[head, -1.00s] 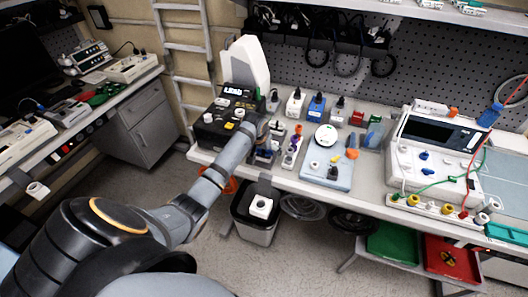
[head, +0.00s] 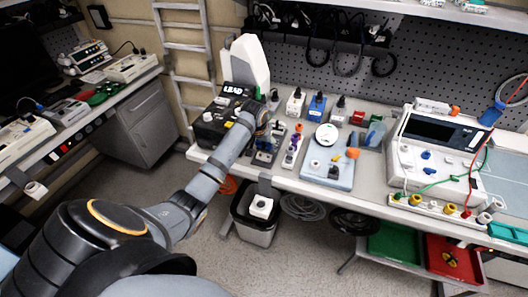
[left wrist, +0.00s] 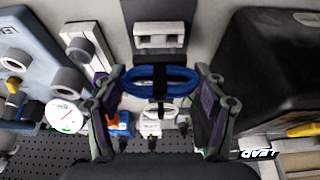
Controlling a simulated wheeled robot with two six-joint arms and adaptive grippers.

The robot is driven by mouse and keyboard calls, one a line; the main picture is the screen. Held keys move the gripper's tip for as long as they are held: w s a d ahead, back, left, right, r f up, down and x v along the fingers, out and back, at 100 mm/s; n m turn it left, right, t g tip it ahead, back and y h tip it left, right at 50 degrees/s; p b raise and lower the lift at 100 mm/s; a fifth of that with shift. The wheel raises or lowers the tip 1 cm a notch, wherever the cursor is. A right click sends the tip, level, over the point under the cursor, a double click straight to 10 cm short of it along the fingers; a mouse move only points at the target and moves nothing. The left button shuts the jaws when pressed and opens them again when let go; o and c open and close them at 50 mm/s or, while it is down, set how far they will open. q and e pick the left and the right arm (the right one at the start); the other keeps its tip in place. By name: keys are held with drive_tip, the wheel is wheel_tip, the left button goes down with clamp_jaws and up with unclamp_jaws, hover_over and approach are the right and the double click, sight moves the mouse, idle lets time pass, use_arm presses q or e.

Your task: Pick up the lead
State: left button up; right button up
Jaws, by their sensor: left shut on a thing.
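The lead (left wrist: 160,82) is a coil of blue cable with a black tie. It shows in the left wrist view, between the two fingers of my left gripper (left wrist: 160,88). The left gripper is shut on it, with a finger at each side of the coil. In the head view my left gripper (head: 263,126) is over the bench, just right of the black box with the LEAD sign (head: 221,124). My right gripper is not in view.
A white power strip (head: 292,148) and a pale blue device (head: 328,168) lie to the right of the hand. Small blocks with plugs (head: 316,106) stand behind. A grey bin (head: 254,215) stands on the floor below the bench edge.

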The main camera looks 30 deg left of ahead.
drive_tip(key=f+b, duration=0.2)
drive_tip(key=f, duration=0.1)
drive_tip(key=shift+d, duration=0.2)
use_arm(q)
drive_tip(key=s+d+r, duration=0.4)
drive_tip(key=d+r, duration=0.6)
drive_tip(key=d, duration=0.3)
drive_tip(key=shift+d, duration=0.2)
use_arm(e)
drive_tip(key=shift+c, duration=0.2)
